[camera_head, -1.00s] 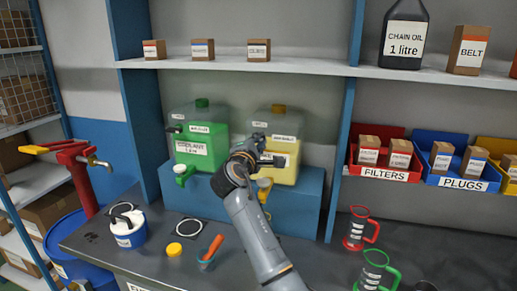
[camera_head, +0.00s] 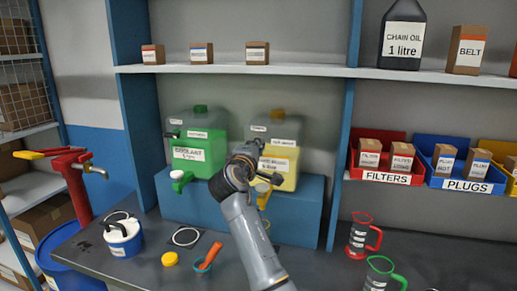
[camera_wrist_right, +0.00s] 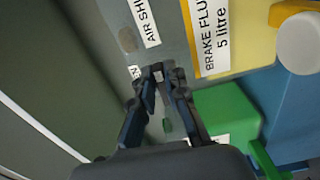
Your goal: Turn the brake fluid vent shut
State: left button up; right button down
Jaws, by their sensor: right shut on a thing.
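The brake fluid tank (camera_head: 287,183) holds yellow liquid and stands on a blue step at the back of the bench. Its labels, one reading "BRAKE FLU… 5 litre", show large in the right wrist view (camera_wrist_right: 262,45). My right gripper (camera_head: 268,170) is at the tank's front in the head view. In the right wrist view its fingers (camera_wrist_right: 156,76) are closed together beside an "AIR SH…" label, on a small part that I take to be the vent. The fingertips mostly hide the vent, so its turn cannot be told. My left gripper is not in view.
The green coolant tank (camera_head: 207,160) stands close on the left. On the bench are a white-and-blue pot (camera_head: 123,238), a yellow lid (camera_head: 170,258), a red jug (camera_head: 360,238) and a green jug (camera_head: 380,272). A shelf (camera_head: 300,69) runs above the tanks.

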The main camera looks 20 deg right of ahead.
jog(key=shift+r, duration=0.25)
jog(key=c, duration=1.4)
grip_release()
jog(key=shift+o, duration=0.2)
jog(key=shift+w+f, duration=0.2)
jog(key=shift+f, duration=0.05)
jog(key=v, duration=0.7)
jog(key=shift+s+a, duration=0.15)
jog(key=shift+s, duration=0.05)
